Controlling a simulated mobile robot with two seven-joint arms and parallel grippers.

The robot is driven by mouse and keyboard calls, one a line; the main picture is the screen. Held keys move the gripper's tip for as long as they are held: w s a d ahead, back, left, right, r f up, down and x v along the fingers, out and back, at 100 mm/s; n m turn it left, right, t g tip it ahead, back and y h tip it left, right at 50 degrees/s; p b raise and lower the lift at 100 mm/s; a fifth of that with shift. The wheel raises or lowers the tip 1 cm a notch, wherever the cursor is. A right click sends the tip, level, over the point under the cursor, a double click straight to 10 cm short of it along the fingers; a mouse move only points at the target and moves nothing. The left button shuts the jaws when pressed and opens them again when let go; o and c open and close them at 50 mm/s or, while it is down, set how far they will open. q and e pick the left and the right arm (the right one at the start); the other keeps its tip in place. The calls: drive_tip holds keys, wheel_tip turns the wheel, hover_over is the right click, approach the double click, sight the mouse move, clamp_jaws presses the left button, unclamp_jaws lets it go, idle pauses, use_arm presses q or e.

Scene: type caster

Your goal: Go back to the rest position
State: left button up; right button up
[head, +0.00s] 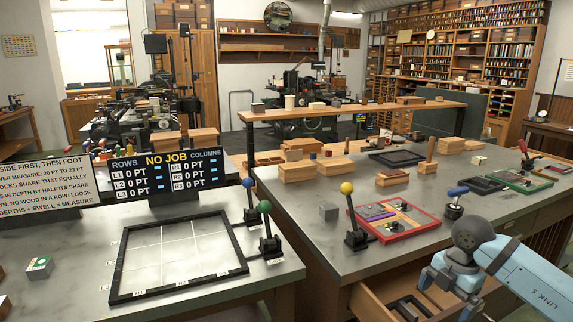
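My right arm comes in from the lower right, its light blue link crossing the front right corner of the right bench (330,235). Its wrist hangs down over an open wooden drawer (365,300) under that bench. Dark pieces (405,308) lie in the drawer. My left arm and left gripper are outside the head view.
A black frame (118,275) lies on the left bench, with green (264,207) and blue (248,183) knobbed levers beside it. The right bench holds a yellow-knobbed lever (347,188), a red tray (398,238), a grey cube (328,211) and a blue-handled tool (457,191) close to my wrist.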

drive_tip(key=s+a+f+n+g+y+b, duration=0.1)
drive_tip(key=s+a+f+n+y, duration=0.1)
drive_tip(key=a+f+y, duration=0.35)
drive_tip(key=s+a+f+n+y+b, duration=0.1)
drive_tip(key=s+a+f+n+y, duration=0.1)
drive_tip(key=a, duration=0.7)
drive_tip(key=s+a+r+m+t+y+b, duration=0.2)
drive_tip(key=s+a+m+t+y+b, duration=0.15)
drive_tip(key=s+a+t+y, duration=0.55)
drive_tip(key=s+d+f+m+t+h+b, duration=0.1)
drive_tip(key=s+d+f+m+h, duration=0.15)
drive_tip(key=f+m+h, duration=0.35)
drive_tip(key=s+d+f+m+t+h+b, duration=0.2)
drive_tip(key=s+f+m+h, duration=0.15)
drive_tip(key=f+m, duration=0.45)
drive_tip(key=s+d+f+m+t+h+b, duration=0.1)
drive_tip(key=s+d+f+m+h, duration=0.1)
drive_tip(key=s+f+m+h, duration=0.35)
use_arm(q)
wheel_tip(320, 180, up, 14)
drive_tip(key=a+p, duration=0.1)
drive_tip(key=p, duration=2.7)
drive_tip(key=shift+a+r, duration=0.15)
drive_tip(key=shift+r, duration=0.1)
use_arm(e)
wheel_tip(320, 180, up, 16)
drive_tip(key=d+m+g, duration=0.1)
drive_tip(key=d, duration=0.1)
drive_tip(key=shift+s+d, duration=0.2)
drive_tip(key=shift+s, duration=0.2)
